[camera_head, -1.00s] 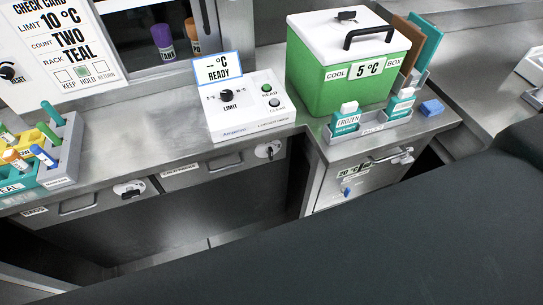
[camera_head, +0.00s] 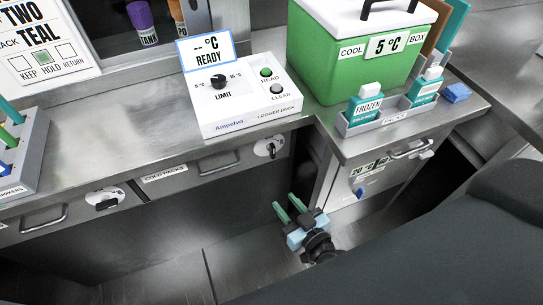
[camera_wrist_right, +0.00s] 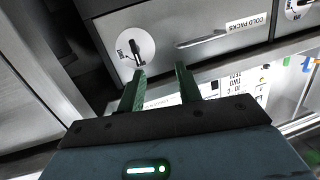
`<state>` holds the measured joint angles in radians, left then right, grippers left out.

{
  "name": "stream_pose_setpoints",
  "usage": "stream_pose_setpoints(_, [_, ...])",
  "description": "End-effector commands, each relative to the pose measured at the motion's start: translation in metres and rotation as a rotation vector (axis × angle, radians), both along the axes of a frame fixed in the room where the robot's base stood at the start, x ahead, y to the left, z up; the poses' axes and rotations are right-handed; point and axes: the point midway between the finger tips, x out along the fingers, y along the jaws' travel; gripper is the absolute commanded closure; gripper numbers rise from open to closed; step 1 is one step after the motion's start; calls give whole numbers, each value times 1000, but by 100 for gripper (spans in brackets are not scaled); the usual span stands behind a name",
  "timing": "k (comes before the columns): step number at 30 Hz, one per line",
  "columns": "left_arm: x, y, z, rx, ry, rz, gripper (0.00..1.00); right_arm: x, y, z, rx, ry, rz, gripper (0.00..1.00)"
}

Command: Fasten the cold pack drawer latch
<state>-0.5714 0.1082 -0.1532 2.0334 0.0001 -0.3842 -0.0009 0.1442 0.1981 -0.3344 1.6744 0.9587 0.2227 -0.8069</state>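The cold pack drawer (camera_head: 190,176) sits under the counter, its front flush as far as I can see, with a "COLD PACKS" label and a bar handle (camera_head: 218,164). Its latch (camera_head: 269,147) is a round white plate with a dark turning knob at the drawer's right end. In the right wrist view the latch (camera_wrist_right: 133,46) shows just beyond the fingertips, its knob lying along one line; the locking position is too small to read. My right gripper (camera_head: 288,207) is open and empty, below and in front of the latch. Its green fingers (camera_wrist_right: 160,76) are apart. My left gripper is not in view.
A second latch (camera_head: 104,198) belongs to the drawer at left. The logger dock (camera_head: 240,105) stands above on the counter. The green cool box (camera_head: 350,65) and pack rack (camera_head: 390,117) stand at right, above a cabinet (camera_head: 345,200). The space before the drawers is open.

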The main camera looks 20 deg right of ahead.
Motion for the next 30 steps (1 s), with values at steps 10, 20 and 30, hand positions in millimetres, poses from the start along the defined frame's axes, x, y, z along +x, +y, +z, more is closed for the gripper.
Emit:
stream_pose_setpoints(10, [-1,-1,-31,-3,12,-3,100,87,-30,3,-32,-131,-170,65])
stream_pose_setpoints(20, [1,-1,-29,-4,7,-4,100,97,-32,6,-33,-138,-182,65])
stream_pose_setpoints(30, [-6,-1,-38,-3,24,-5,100,142,-32,5,-33,-138,-182,65])
